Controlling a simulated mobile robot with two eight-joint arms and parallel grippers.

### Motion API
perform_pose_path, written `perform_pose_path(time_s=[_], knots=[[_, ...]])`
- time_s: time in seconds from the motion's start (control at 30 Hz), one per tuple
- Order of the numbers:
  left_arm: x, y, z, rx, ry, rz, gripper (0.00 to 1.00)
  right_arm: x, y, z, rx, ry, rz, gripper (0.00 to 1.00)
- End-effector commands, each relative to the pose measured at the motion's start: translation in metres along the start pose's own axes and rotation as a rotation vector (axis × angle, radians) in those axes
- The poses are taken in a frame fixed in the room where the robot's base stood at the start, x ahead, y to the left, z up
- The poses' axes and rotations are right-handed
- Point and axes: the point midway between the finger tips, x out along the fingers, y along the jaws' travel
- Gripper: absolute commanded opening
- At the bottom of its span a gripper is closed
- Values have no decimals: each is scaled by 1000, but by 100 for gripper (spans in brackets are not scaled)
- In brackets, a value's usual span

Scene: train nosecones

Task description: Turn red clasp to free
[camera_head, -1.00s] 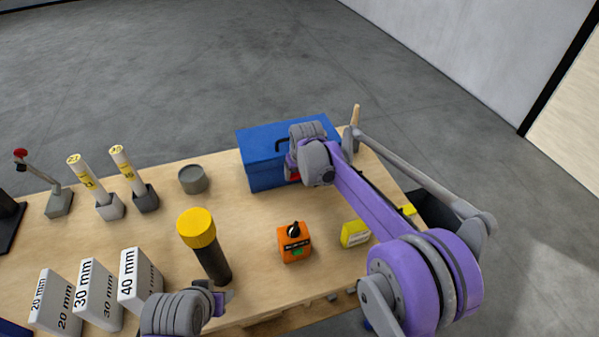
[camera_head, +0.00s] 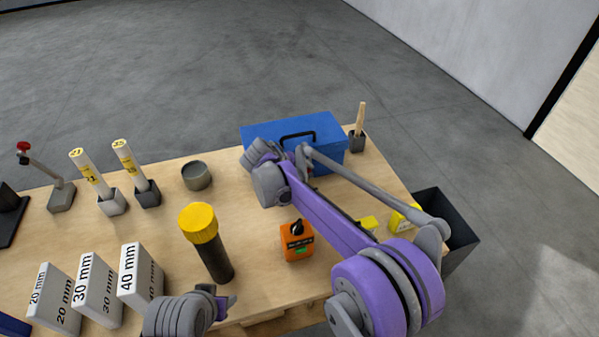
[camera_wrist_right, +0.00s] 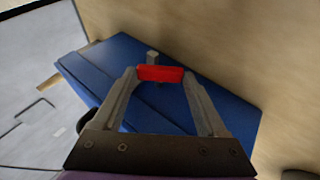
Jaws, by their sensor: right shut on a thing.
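The blue toolbox (camera_head: 330,126) stands at the back of the table, with a dark handle on its lid. In the right wrist view, its red clasp (camera_wrist_right: 160,73) lies on the side of the blue box (camera_wrist_right: 160,104), between the fingertips of my right gripper (camera_wrist_right: 161,76). That gripper is shut on the clasp, its fingers on both ends. In the head view, my right wrist hides the clasp and the right fingertips. My left gripper (camera_head: 225,301) is low near the table's front edge, away from the box; its jaw opening is unclear.
A yellow-capped black cylinder (camera_head: 207,245) stands by my left gripper. An orange box with a knob (camera_head: 297,242) and yellow blocks (camera_head: 403,218) sit near my right arm. A grey round pot (camera_head: 196,176) is left of the toolbox. A dark bin (camera_head: 445,220) stands off the right edge.

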Motion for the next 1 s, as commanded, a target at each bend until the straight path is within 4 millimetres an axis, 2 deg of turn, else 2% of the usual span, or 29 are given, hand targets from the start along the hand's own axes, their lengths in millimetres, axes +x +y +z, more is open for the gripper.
perform_pose_path(time_s=[0.47, 0.5, 0.6, 0.87, 1.0], knots=[[0, 0, 0, 0, 0, 0, 50, 0, 0, 0, -6, 0, 13, 19], [0, 0, 0, 0, 0, 0, 50, 0, 0, 0, -6, 0, 13, 82], [0, 0, 0, 0, 0, 0, 50, 0, 0, 0, -6, 0, 13, 100], [0, 0, 0, 0, 0, 0, 50, -1, 0, 0, -6, 0, 13, 100], [1, 0, 1, 0, -1, 0, 50, -14, -1, 0, -7, 1, 12, 100]])
